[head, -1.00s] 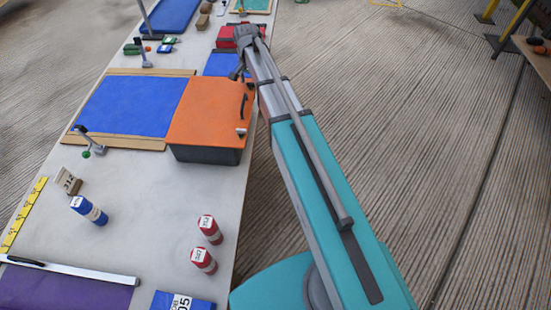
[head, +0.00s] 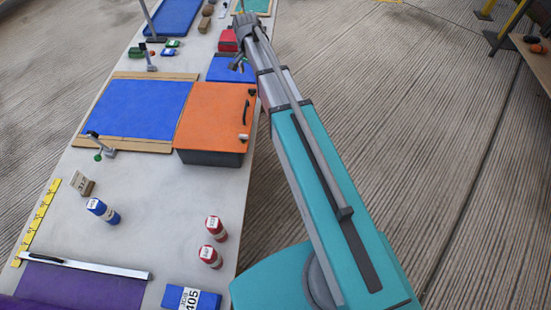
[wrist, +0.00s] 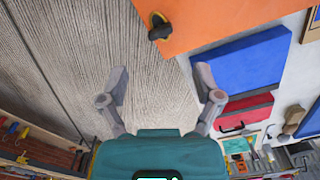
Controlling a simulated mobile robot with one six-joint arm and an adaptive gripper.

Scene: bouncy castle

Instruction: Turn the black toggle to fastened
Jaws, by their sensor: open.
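A black toggle (wrist: 160,27) on a small yellow base sits near a corner of an orange lid (wrist: 215,14) in the wrist view. In the head view the toggle (head: 252,92) shows as a small dark spot at the far right corner of the orange lid (head: 212,112), which tops a dark box. My gripper (wrist: 162,74) is open and empty, its two fingers spread apart. The toggle lies beyond the fingertips in the wrist view, between their lines and not touched. In the head view my gripper (head: 238,62) is small, above the blue surface past the lid.
A black handle (head: 246,112) and a second dark fitting (head: 243,135) sit along the lid's right edge. A blue panel (head: 135,108) lies left of it. A red box (head: 228,40) stands beyond.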

